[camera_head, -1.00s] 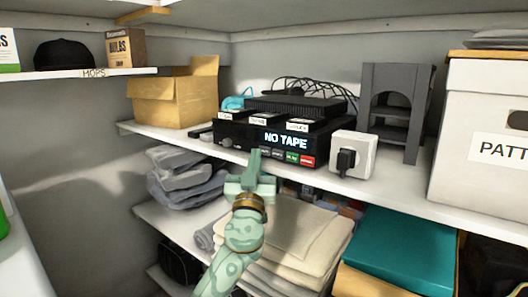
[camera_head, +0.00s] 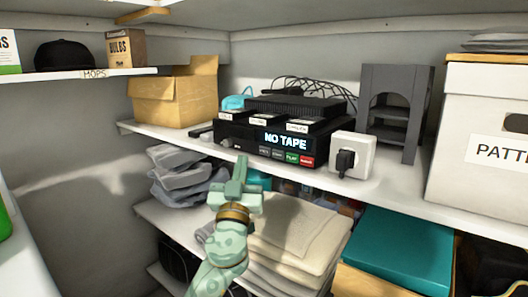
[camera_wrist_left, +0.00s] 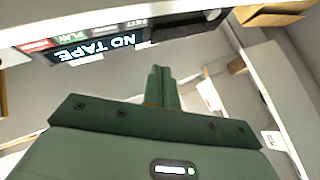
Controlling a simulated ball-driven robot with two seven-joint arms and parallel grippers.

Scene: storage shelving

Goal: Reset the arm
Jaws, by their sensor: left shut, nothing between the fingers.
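My left gripper (camera_head: 240,170) is in the head view, in front of the middle shelf's front edge and below the black tape deck (camera_head: 270,138). It is shut and empty, its fingers together and pointing up. My arm comes in from the bottom. In the left wrist view the shut fingers (camera_wrist_left: 159,88) stand in the middle, apart from the deck (camera_wrist_left: 95,45), which shows upside down with its "NO TAPE" display. My right gripper is in neither view.
The middle shelf (camera_head: 400,190) holds a cardboard box (camera_head: 172,100), a white plug box (camera_head: 351,152), a grey arched stand (camera_head: 395,110) and a white storage box (camera_head: 485,150). Below are folded towels (camera_head: 300,235), grey cloths (camera_head: 180,175) and a teal box (camera_head: 400,245).

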